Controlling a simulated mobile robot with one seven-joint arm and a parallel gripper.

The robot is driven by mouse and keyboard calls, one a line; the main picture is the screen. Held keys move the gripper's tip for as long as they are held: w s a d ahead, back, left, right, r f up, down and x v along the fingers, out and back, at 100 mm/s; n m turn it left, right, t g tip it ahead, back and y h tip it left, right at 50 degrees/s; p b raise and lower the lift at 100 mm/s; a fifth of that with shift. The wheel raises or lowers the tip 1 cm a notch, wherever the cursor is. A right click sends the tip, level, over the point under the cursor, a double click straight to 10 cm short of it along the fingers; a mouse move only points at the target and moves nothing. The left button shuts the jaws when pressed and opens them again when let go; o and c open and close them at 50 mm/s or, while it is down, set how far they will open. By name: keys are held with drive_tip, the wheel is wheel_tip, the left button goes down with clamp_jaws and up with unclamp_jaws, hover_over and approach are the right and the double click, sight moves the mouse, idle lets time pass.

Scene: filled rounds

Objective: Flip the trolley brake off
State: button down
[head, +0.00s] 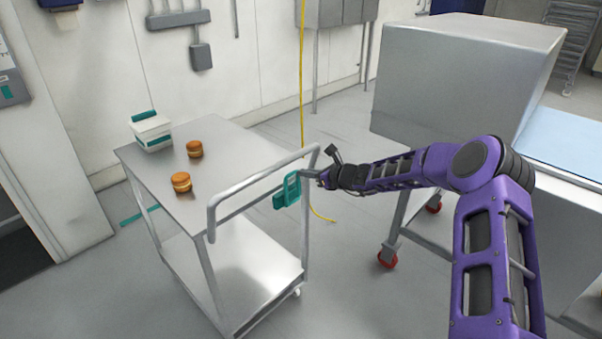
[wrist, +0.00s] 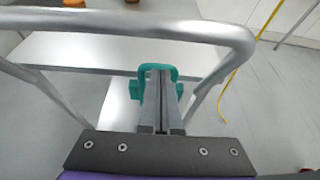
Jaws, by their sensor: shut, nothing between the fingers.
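The metal trolley (head: 190,185) stands at the left with its push handle (head: 262,180) on the near right side. The teal brake lever (head: 287,191) is a loop-shaped piece by the handle's right end. In the wrist view the brake lever (wrist: 152,70) shows just past my fingertips, below the handle bar (wrist: 120,22). My gripper (head: 306,174) is shut and empty, at the right of the brake lever. In the wrist view my gripper (wrist: 160,72) covers the lever's middle. I cannot tell whether the fingers touch it.
Two brown filled rounds (head: 181,182) (head: 195,149) and a white-and-teal tub (head: 151,131) stand on the trolley top. A large metal machine (head: 455,70) on red casters stands right. A yellow hose (head: 302,75) hangs behind the trolley. Grey floor is open between trolley and machine.

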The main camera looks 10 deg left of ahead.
drive_tip(key=s+d+r, duration=0.4)
drive_tip(key=d+r, duration=0.1)
drive_tip(key=r, duration=0.3)
drive_tip(key=shift+r, duration=0.25)
drive_tip(key=shift+w, duration=0.1)
